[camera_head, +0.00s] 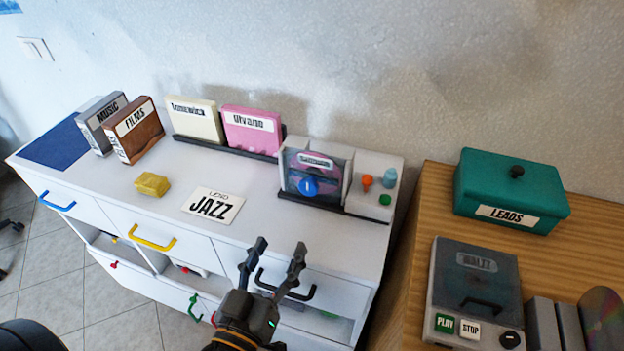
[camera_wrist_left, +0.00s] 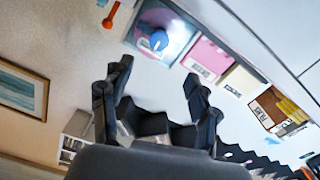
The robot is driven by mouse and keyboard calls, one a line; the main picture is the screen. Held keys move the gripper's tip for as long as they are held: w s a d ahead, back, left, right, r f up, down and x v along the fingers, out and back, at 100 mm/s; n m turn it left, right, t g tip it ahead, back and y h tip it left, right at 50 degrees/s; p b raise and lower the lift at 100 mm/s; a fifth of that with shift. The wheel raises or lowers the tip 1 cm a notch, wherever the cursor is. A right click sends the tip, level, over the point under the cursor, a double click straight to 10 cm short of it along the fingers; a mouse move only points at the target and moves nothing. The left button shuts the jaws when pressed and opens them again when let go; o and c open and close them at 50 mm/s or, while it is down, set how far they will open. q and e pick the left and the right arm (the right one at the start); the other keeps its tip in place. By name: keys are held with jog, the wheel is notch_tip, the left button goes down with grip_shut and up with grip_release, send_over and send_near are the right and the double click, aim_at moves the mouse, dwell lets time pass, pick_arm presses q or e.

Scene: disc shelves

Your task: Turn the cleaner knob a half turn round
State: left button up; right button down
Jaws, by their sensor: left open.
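The cleaner (camera_head: 316,172) is a clear-fronted case with a pinkish disc inside, at the right end of the white cabinet top. Its round blue knob (camera_head: 309,187) is on the front face. In the left wrist view the cleaner (camera_wrist_left: 172,22) and its blue knob (camera_wrist_left: 158,40) show upside down, beyond the fingertips. My left gripper (camera_head: 279,246) is open and empty, in front of and below the cleaner, apart from the knob. Its two fingers also show in the left wrist view (camera_wrist_left: 157,74). My right gripper is not in view.
An orange knob (camera_head: 367,181) and a green button (camera_head: 385,199) sit right of the cleaner. Pink (camera_head: 252,137) and cream (camera_head: 197,112) boxes stand left on a dark rail. A JAZZ card (camera_head: 212,205) and a yellow block (camera_head: 152,184) lie on the top. A black drawer handle (camera_head: 283,290) is near my gripper.

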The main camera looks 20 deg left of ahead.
pick_arm(q)
jog(key=p, duration=0.4)
send_near(307, 190)
jog(key=w+p, duration=0.1)
jog(key=w, duration=0.2)
jog(key=w+p, duration=0.2)
jog(key=w, duration=0.2)
jog(key=shift+d+r, duration=0.15)
jog(key=shift+r, duration=0.05)
jog(key=shift+w+f, duration=0.1)
jog(key=shift+w, duration=0.45)
jog(key=c, duration=1.2)
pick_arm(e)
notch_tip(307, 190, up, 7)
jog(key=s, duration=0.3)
